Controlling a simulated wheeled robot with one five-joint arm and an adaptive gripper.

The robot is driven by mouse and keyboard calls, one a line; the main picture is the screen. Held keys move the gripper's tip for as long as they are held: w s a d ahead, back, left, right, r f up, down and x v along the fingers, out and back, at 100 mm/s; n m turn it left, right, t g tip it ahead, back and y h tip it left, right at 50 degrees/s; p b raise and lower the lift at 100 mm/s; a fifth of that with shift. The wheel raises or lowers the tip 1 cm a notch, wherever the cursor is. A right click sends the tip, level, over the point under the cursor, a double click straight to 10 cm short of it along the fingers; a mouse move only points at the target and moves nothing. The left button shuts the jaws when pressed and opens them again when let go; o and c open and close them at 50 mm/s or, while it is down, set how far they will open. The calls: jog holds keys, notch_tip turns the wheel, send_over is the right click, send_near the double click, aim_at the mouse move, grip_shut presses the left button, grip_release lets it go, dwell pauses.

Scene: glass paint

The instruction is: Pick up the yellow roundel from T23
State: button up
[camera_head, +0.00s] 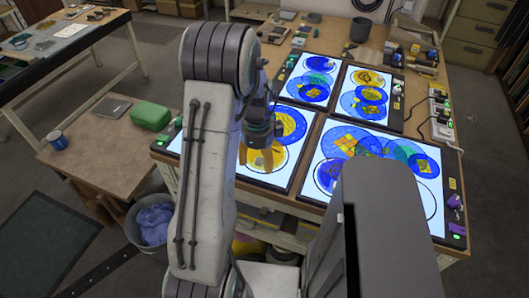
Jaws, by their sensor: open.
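Several lit panels lie on the wooden workbench (440,72) with round glass pieces on them. On the near-left panel (276,181), a yellow roundel (291,124) lies over blue glass, and another yellow round piece (277,157) lies nearer, beside my gripper's fingertips. My gripper (256,158) points down over this panel with its orange fingers apart and empty. My arm hides the panel's left part. I cannot read any T23 label, so I cannot tell which roundel belongs to it. The near-right panel (320,191) holds blue circles and a yellow patterned piece (348,143).
A dark cup (360,29) and small boxes stand behind and to the right. A lower table at left holds a green case (151,116) and a blue mug (57,140).

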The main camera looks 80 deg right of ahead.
jog(key=shift+f, duration=0.65)
jog(key=shift+c, duration=0.3)
grip_shut()
